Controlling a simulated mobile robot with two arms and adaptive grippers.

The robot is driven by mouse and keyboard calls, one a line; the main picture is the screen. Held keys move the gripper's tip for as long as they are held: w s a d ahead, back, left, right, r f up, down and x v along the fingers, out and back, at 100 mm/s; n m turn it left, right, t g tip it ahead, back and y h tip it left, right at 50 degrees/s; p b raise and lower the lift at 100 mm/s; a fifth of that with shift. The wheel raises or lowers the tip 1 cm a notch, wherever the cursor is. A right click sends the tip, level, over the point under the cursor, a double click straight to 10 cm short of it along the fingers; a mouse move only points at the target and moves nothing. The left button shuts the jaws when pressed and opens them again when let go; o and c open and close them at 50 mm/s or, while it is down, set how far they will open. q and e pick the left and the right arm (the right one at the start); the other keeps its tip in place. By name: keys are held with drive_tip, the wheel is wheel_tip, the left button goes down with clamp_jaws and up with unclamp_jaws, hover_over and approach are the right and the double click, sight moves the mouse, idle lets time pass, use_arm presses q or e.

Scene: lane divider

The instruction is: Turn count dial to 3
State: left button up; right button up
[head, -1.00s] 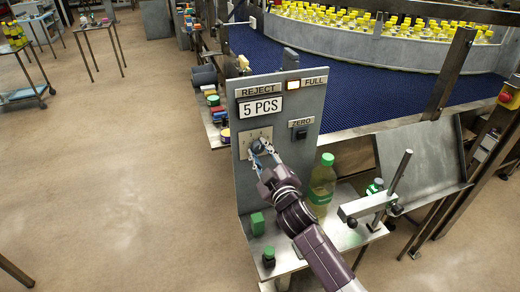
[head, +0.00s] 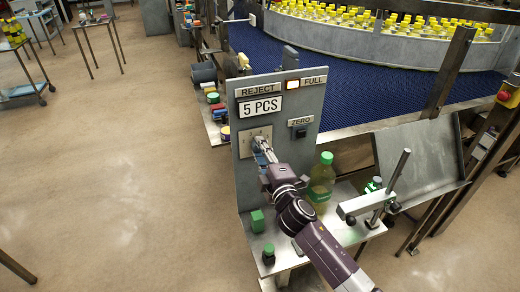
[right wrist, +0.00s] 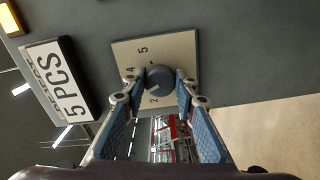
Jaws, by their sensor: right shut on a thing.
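The count dial is a round dark knob (right wrist: 160,78) on a pale square plate (right wrist: 185,50) set in a grey upright panel (head: 246,190). In the right wrist view the numbers 5, 4 and 2 show beside the knob; others are hidden or unclear, and I cannot tell which one the knob points to. My right gripper (head: 259,145) is shut on the knob, one blue-padded finger on each side in the right wrist view (right wrist: 157,80). In the head view its fingers largely hide the knob. My left gripper is not in view.
Above the dial, a sign (head: 262,106) reads 5 PCS. A ZERO switch (head: 301,131) sits right of the dial, and a lamp (head: 292,85) glows by FULL. A bottle (head: 320,182), green blocks (head: 257,221) and a clamp stand (head: 378,200) are on the metal shelf near my arm.

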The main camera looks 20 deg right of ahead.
idle(0.4)
drive_tip(key=o, duration=1.1)
drive_tip(key=shift+o, duration=0.2)
drive_tip(key=s, duration=1.2)
drive_tip(key=shift+d, duration=0.2)
